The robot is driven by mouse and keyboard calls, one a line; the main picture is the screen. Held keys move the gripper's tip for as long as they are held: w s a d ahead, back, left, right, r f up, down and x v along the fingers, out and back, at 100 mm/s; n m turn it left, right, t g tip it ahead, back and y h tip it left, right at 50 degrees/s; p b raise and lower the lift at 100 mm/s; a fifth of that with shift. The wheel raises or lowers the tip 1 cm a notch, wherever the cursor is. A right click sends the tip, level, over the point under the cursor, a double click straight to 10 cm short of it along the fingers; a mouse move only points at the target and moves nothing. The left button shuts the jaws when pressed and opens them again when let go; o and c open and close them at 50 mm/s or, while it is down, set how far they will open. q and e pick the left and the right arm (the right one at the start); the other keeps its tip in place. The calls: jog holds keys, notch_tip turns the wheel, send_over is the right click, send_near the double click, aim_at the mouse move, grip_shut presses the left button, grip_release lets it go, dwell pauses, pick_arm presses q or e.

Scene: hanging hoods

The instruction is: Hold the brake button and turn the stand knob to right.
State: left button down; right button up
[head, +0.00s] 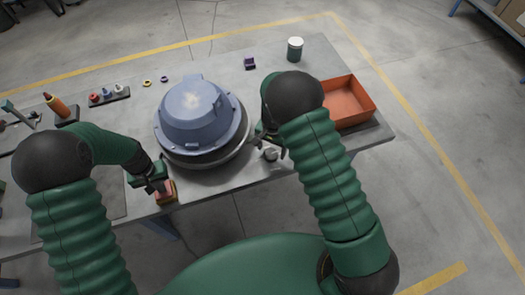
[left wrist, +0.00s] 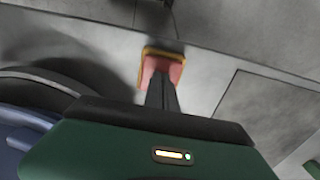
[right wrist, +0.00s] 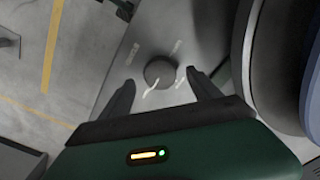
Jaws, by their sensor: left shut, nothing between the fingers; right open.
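The brake button (head: 167,196) is a red block on a yellow base at the table's front edge. It also shows in the left wrist view (left wrist: 161,66). My left gripper (head: 158,186) is shut, with its fingertips at the red top; I cannot tell whether they press it. The stand knob (head: 270,154) is a dark round knob right of the blue hood. In the right wrist view the knob (right wrist: 159,71) has a pale pointer line toward the lower left and several pale marks around it. My right gripper (right wrist: 164,86) is open, its fingers on either side of the knob's near side.
The blue hood (head: 198,112) sits on a round stand between my arms. An orange tray (head: 348,103) and a green jar with a white lid (head: 295,49) stand at the right. Small parts and a rack (head: 108,96) lie at the back left.

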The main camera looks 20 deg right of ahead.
notch_tip(320, 180, up, 10)
jog(key=shift+f, duration=0.2)
notch_tip(320, 180, up, 6)
jog(key=p, duration=0.6)
send_over(271, 154)
pick_arm(q)
notch_tip(271, 154, up, 7)
pick_arm(e)
jog(key=shift+w+d+f, duration=0.1)
jog(key=shift+f, duration=0.05)
pick_arm(q)
jog(key=shift+w, duration=0.1)
